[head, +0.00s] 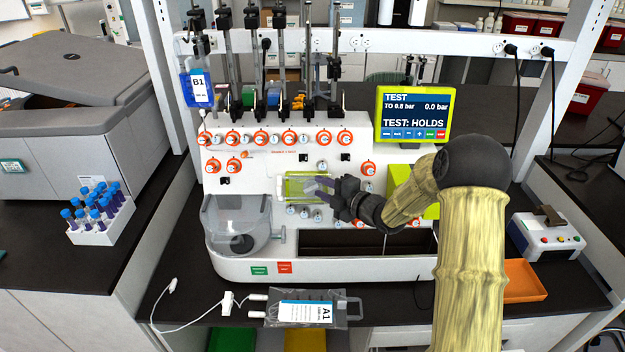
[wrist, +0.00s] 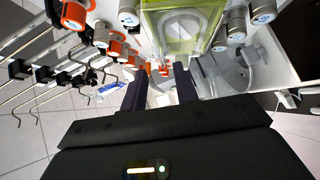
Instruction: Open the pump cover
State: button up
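The pump cover (head: 300,187) is a clear panel over a yellow-green pump housing, low in the middle of the white cell processor's front. It looks closed, though its right part is partly hidden by my gripper. In the wrist view the clear cover (wrist: 183,27) and its green frame show at the top, with a round pale part behind it. My gripper (head: 326,190) is at the right side of the cover. In the wrist view its two dark fingers (wrist: 161,85) are apart with nothing visible between them. I cannot tell whether a finger touches the cover.
The white processor (head: 240,185) has rows of orange-ringed knobs around the pump. A clear round chamber (head: 238,222) stands left of it. A screen (head: 418,114) reads "TEST: HOLDS". A bag marked A1 (head: 305,309) lies on the bench in front. An orange tray (head: 522,282) lies at the right.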

aim_at(311, 188)
jog(key=p+x, duration=0.1)
jog(key=x, duration=0.3)
jog(key=shift+w+a+f, duration=0.1)
jog(key=shift+a, duration=0.05)
grip_shut()
